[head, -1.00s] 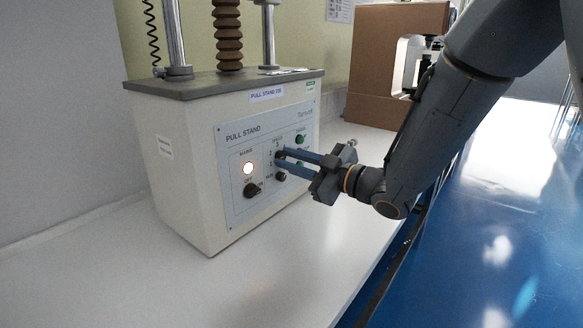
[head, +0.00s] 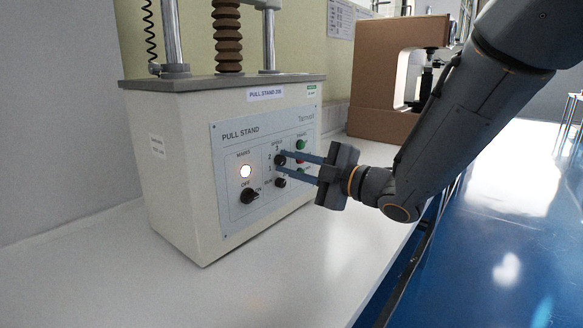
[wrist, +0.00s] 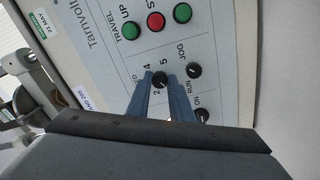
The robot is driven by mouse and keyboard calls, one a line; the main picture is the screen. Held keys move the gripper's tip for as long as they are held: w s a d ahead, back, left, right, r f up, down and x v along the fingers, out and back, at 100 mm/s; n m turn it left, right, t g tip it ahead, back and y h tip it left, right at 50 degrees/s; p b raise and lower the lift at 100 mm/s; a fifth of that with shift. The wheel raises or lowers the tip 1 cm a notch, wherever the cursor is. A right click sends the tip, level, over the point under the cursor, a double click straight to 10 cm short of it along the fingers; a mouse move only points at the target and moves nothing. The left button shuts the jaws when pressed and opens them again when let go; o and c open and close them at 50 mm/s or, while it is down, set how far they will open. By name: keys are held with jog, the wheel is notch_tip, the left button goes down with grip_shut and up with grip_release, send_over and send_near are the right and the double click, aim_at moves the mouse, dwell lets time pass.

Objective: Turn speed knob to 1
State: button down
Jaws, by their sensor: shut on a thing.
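The pull stand's speed knob (head: 280,160) is a small black knob on the grey front panel, with a numbered scale around it. It also shows in the wrist view (wrist: 160,79), between the tips of two blue-grey fingers. My gripper (head: 283,162) reaches in from the right and is shut on this knob; it also shows in the wrist view (wrist: 159,82). The fingers hide part of the knob and its scale. I cannot tell which number the knob points to.
A black run/jog knob (head: 280,182) sits just below the speed knob. The mains switch (head: 250,196) is lower left, under a lit lamp (head: 246,171). A green button (head: 301,144) is close above the fingers. White bench (head: 290,270) is clear in front.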

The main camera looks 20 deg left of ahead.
dwell(0.3)
jog(key=c, duration=1.6)
grip_release()
jog(key=shift+d, duration=0.1)
jog(key=shift+v, duration=3.85)
jog(key=shift+s, duration=0.1)
